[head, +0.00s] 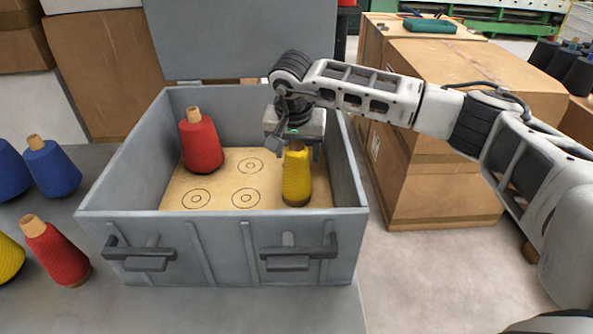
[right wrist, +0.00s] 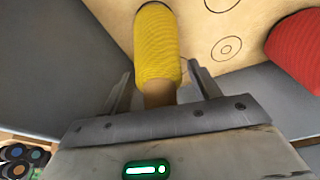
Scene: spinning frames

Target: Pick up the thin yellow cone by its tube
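A slim yellow cone (head: 296,177) stands upright on the wooden board (head: 222,175) inside the grey crate (head: 222,236), at its right side. It also shows in the right wrist view (right wrist: 156,48), with its brown tube (right wrist: 158,94) towards my palm. My right gripper (head: 293,146) is down in the crate over the top of this cone. In the right wrist view its two fingers are spread, one on each side of the tube, with a gap visible on both sides. My left gripper is not in view.
A red cone (head: 201,143) stands at the crate's back left; several marked circles on the board are empty. The crate's raised lid (head: 245,40) is behind. Cardboard boxes (head: 440,185) stand at right.

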